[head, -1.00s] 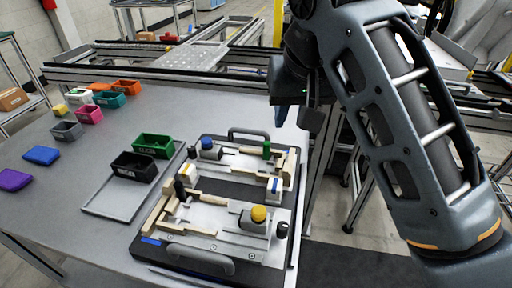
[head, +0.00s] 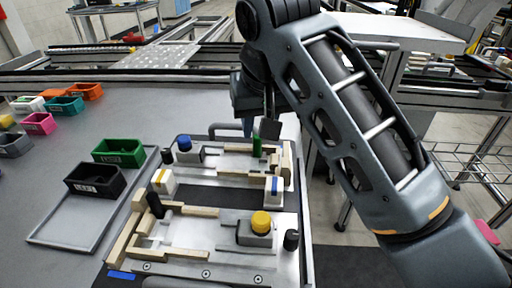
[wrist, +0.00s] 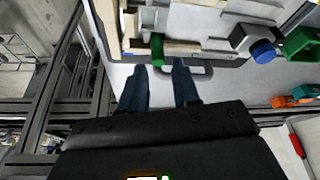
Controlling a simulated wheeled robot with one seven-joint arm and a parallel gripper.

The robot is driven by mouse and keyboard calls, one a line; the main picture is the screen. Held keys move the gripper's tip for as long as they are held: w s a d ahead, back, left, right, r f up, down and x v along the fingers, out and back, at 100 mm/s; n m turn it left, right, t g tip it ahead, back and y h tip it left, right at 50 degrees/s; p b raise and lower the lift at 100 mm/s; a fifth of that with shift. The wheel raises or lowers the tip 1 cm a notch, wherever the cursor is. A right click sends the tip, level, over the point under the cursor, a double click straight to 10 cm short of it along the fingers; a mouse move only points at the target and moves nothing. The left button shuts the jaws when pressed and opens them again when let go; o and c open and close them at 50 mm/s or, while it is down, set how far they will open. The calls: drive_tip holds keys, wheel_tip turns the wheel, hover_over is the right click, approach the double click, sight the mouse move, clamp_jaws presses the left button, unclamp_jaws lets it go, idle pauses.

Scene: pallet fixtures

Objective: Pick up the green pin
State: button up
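The green pin (head: 257,146) stands upright in the far part of the pallet fixture (head: 225,168), close to its right end. In the wrist view the green pin (wrist: 157,49) lies just beyond my fingertips, roughly in line with the gap between them. My gripper (wrist: 160,67) is open and empty, with its two dark blue fingers apart. In the head view my gripper (head: 259,127) hangs right above and behind the pin, and the arm hides part of it. The pin's lower end is partly hidden by the fixture parts.
Wooden blocks, a blue knob (head: 183,143), a yellow knob (head: 261,222) and a black pin (head: 154,205) crowd the fixture. A pallet handle (wrist: 190,71) lies close to my fingers. A green bin (head: 118,152) and a black bin (head: 93,180) stand left on the table.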

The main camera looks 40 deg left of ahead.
sight(257, 148)
drive_tip(key=x, duration=0.4)
drive_tip(key=shift+w+f, duration=0.15)
drive_tip(key=shift+f, duration=0.1)
clamp_jaws()
